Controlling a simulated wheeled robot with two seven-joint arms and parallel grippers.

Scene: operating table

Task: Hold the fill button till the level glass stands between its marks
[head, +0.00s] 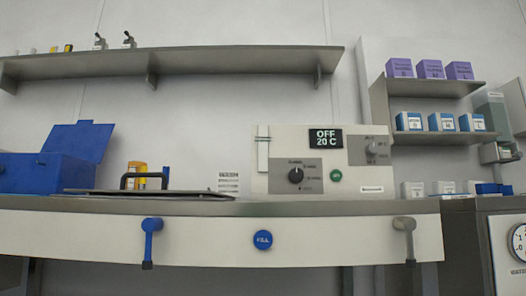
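The fill button (263,240) is a round blue button with white lettering. It sits on the white front panel (330,245) below the counter edge, near the middle of the head view. A narrow upright strip (263,153) at the left end of the control box looks like the level glass. Its marks and any liquid level are too small to tell. Neither of my grippers is in view, and nothing is touching the button.
A blue lever (152,238) and a grey lever (404,236) flank the button. Above are the control box (350,185) reading "OFF 20 C", a dark lid with a handle (145,192) and an open blue box (45,173). The space before the button is clear.

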